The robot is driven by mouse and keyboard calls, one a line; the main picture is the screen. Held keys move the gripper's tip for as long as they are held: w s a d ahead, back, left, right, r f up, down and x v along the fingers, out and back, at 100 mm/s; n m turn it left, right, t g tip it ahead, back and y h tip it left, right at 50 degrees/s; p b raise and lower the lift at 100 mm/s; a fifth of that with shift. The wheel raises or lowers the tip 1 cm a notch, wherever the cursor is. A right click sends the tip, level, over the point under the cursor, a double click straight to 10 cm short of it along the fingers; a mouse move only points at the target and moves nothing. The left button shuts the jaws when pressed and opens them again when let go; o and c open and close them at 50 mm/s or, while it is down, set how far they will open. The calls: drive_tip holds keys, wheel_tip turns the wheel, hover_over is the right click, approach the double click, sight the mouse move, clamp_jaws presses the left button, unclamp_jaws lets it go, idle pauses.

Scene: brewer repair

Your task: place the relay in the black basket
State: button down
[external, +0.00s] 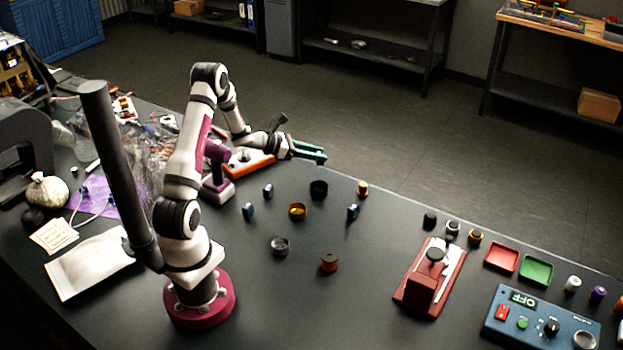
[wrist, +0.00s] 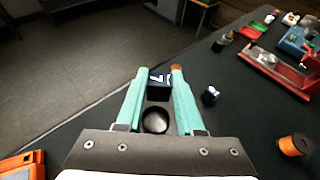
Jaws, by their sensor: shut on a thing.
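The relay (wrist: 158,78) is a small dark block with white marks, between the teal fingertips in the wrist view. My gripper (wrist: 158,80) is shut on it. In the external view my gripper (external: 322,156) hangs above the far edge of the table; I cannot make out the relay there. The black basket (external: 318,185) is a small round open cup on the table, nearer the camera than the fingertips in that picture. In the wrist view a dark round cup, seemingly this basket (wrist: 144,115), shows between the fingers, below the relay. The relay is apart from it.
Small dark blue blocks (external: 352,212) stand around the basket, with a gold cup (external: 297,211), a grey cup (external: 280,245), a copper spool (external: 329,262) and an orange piece (external: 362,188). A red press (external: 428,290) and blue control box (external: 540,322) stand right.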

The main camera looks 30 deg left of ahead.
sight(316, 162)
wheel_tip(316, 162, down, 10)
drive_tip(key=shift+f, duration=0.15)
idle(0.3)
drive_tip(key=shift+c, duration=2.3)
unclamp_jaws()
wheel_tip(316, 162, up, 7)
drive_tip(key=shift+s+d, duration=0.1)
